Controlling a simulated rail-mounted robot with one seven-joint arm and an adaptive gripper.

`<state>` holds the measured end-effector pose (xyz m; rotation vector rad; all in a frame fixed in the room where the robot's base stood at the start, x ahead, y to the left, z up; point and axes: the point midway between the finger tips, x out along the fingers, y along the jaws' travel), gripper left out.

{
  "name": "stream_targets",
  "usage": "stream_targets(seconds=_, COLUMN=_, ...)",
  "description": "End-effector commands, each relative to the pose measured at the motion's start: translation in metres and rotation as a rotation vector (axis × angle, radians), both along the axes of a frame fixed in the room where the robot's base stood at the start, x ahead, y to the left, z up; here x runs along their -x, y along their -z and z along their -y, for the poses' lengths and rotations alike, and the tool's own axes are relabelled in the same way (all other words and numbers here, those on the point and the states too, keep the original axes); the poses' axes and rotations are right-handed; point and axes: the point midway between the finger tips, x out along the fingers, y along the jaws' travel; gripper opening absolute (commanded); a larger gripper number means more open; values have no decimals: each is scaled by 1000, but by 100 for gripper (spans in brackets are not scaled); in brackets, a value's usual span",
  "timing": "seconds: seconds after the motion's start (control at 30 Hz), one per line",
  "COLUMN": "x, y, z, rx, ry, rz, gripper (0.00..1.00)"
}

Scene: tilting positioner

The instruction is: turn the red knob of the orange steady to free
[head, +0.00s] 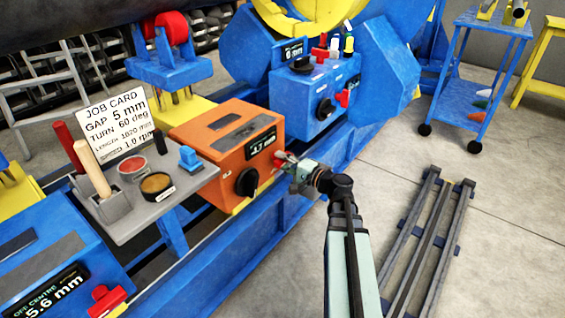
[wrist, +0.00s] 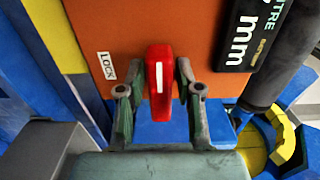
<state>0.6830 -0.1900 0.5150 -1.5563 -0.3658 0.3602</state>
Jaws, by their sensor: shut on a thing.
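The orange steady (head: 190,132) stands on the blue bed in the middle of the head view, with a dark display and a black knob (head: 247,182) on its front. Its red knob (head: 279,156) sits at the right end of that front face. My gripper (head: 291,164) is on it there. In the wrist view my gripper (wrist: 160,92) is shut on the red knob (wrist: 158,70), one finger at each side. The knob's white line runs straight up the picture. A LOCK label (wrist: 107,66) is to its left. No FREE label shows.
A grey tray (head: 120,228) with a job card, tools and tins is left of the steady. A blue unit (head: 312,112) with its own red knob stands behind. Another blue unit (head: 40,262) is at front left. Floor rails (head: 430,235) lie to the right.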

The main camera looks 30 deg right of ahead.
Motion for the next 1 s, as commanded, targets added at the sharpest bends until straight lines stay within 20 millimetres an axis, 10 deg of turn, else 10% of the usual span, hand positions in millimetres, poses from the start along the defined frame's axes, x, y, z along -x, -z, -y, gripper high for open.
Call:
stream_targets(seconds=0.1, x=0, y=0, z=0, rx=1, ry=0, rz=0, gripper=0)
stream_targets(seconds=0.13, x=0, y=0, z=0, rx=0, ry=0, rz=1, gripper=38)
stream_targets(seconds=0.17, x=0, y=0, z=0, rx=0, ry=0, rz=1, gripper=48)
stream_targets(seconds=0.63, x=9, y=0, z=4, rx=-1, ry=2, rz=0, gripper=48)
stream_targets(seconds=1.0, x=68, y=0, z=33, rx=-1, ry=4, rz=0, gripper=48)
